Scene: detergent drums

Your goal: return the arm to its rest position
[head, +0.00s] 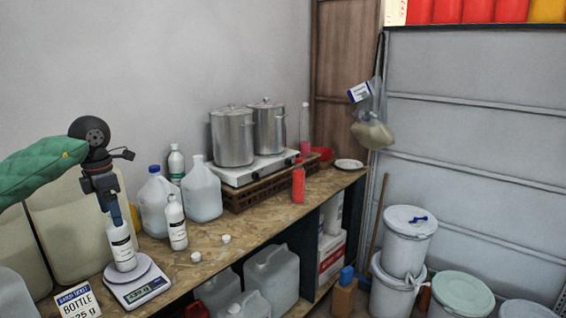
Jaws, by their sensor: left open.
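My left arm, in a green sleeve, comes in from the left edge in the head view. Its gripper (115,216) points down at the top of a white bottle with a black label (122,246). The gripper is open, with its blue fingers at the bottle's neck. I cannot tell whether they touch it. The bottle stands upright on a white kitchen scale (138,279) with a lit display. The bottle's top is hidden by the fingers. My right gripper is not in view.
Another labelled bottle (175,222), a clear jug (201,190) and a blue-capped jug (156,203) stand close by on the wooden bench (250,231). Steel pots (232,137) stand farther back. White drums (404,241) stand on the right.

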